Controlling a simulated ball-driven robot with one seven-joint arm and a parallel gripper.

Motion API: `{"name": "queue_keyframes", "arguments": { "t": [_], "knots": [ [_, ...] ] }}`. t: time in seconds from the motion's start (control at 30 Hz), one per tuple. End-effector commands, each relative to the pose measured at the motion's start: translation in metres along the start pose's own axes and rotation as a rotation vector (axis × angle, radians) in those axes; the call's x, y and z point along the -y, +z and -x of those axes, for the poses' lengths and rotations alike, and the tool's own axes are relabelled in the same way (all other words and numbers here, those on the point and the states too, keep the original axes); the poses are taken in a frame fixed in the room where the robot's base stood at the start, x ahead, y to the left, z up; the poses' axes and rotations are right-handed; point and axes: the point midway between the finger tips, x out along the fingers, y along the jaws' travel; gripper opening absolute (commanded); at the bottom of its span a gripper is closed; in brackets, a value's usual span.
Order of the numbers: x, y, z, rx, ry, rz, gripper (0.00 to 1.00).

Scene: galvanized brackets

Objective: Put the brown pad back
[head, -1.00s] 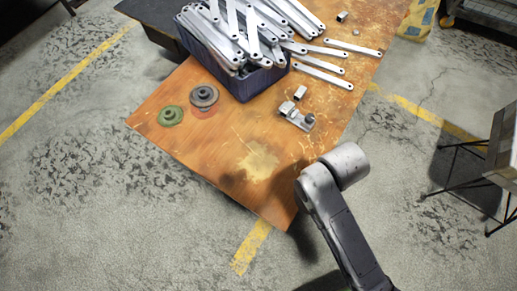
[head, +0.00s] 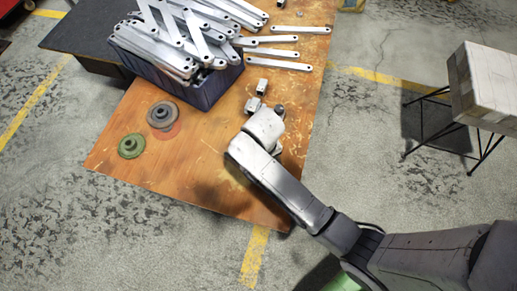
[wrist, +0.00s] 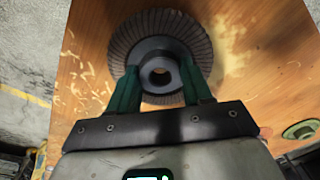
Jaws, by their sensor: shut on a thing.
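A round grey-brown ribbed pad with a dark hub, the brown pad (wrist: 183,32), fills the upper middle of the wrist view. My gripper (wrist: 160,76) is shut on its hub, one green finger on each side. The pad appears to be above the table, over bare wood near a pale worn patch. In the head view my own arm hides my gripper and the held pad. A green pad (head: 131,146) lies on the table at left; a green pad also shows at the wrist view's right edge (wrist: 300,131). A grey pad (head: 162,114) lies beside it, partly over a reddish round patch (head: 170,132).
A dark blue bin (head: 207,92) heaped with metal brackets stands at the back of the wooden table (head: 112,160). Loose brackets (head: 278,65) and small metal blocks (head: 262,87) lie right of it. A box on a wire stand (head: 490,85) stands at right.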

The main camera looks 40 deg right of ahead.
Motion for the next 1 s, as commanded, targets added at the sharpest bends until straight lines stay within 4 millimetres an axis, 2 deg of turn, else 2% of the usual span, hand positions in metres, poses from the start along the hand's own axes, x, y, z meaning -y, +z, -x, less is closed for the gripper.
{"name": "queue_keyframes", "arguments": {
  "t": [0.03, 0.27, 0.5, 0.87, 0.9, 1.0],
  "knots": [
    [0.002, -0.004, -0.006, 0.000, 0.000, 0.000, 0.21],
    [0.005, -0.013, -0.017, -0.001, 0.000, 0.000, 0.21],
    [0.005, -0.013, -0.047, 0.000, 0.000, 0.000, 0.21],
    [0.005, -0.013, -0.049, 0.001, 0.000, 0.000, 0.21],
    [0.005, -0.013, -0.050, 0.001, 0.000, 0.000, 0.51],
    [0.005, -0.013, -0.049, 0.000, 0.000, 0.000, 0.61]
  ]
}}
